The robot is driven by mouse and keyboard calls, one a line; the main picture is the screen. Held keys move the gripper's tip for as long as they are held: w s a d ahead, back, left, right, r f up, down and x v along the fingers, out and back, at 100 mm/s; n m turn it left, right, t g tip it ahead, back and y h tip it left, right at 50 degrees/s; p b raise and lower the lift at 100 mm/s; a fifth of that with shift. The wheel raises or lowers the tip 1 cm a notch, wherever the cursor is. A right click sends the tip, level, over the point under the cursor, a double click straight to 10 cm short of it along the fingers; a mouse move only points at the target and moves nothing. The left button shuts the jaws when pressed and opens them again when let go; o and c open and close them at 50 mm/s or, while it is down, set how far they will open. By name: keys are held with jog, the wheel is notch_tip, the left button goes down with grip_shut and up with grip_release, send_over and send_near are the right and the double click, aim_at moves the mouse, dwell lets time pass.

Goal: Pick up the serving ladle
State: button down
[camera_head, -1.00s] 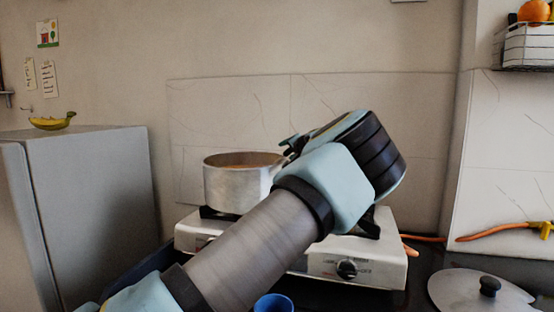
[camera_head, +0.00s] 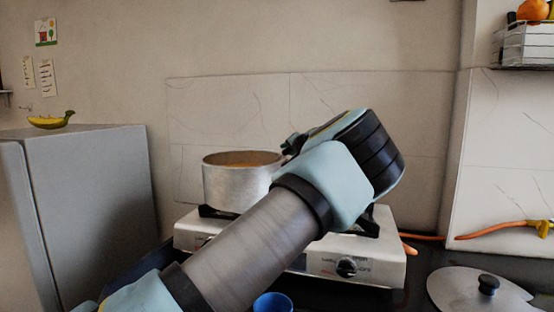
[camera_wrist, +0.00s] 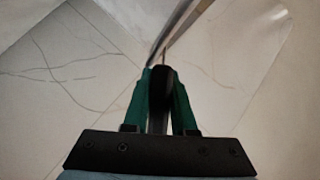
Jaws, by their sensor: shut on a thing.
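In the wrist view, my gripper (camera_wrist: 160,85) has its green fingers shut on the dark handle of the serving ladle (camera_wrist: 161,97). A thin metallic shaft runs from the handle toward the top of the picture. The ladle's bowl end cannot be made out. In the head view, my gripper (camera_head: 291,145) is at the right rim of a metal pot (camera_head: 232,188), mostly hidden behind my wrist. The ladle is not clearly visible there.
The pot stands on the left side of a white gas stove (camera_head: 378,262). A metal lid (camera_head: 460,292) lies on the counter at right. A blue cup (camera_head: 273,303) is at the front. A grey fridge (camera_head: 95,190) stands at left, and an orange hose (camera_head: 490,231) is at right.

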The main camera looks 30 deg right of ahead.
jog(key=shift+r, duration=0.15)
notch_tip(320, 180, up, 10)
jog(key=b, duration=0.1)
jog(key=shift+b, duration=0.3)
